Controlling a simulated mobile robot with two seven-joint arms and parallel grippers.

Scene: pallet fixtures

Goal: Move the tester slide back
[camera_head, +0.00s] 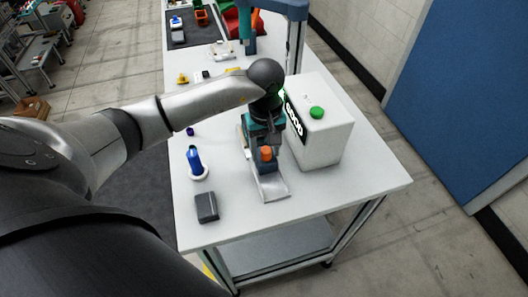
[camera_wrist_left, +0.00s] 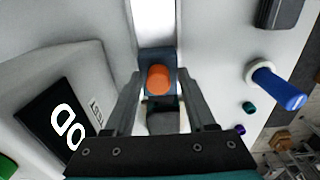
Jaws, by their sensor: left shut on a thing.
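The tester slide is a dark blue-grey block with an orange knob on top (camera_head: 267,154); it sits on a light metal rail (camera_head: 274,188) on the white table. The orange knob also shows in the left wrist view (camera_wrist_left: 158,79). The white tester box (camera_head: 322,130) with a black label and a green button (camera_head: 317,112) stands right beside the rail. My left gripper (camera_wrist_left: 157,100) reaches down over the slide, its two fingers on either side of the slide's dark part behind the knob. It is shut on the slide; the exact contact is partly hidden. My right gripper is not in view.
On the table left of the rail stand a blue-handled tool in a white ring (camera_head: 196,165) and a dark grey box (camera_head: 206,207). Small yellow and dark items lie farther back. The table's front right corner is clear.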

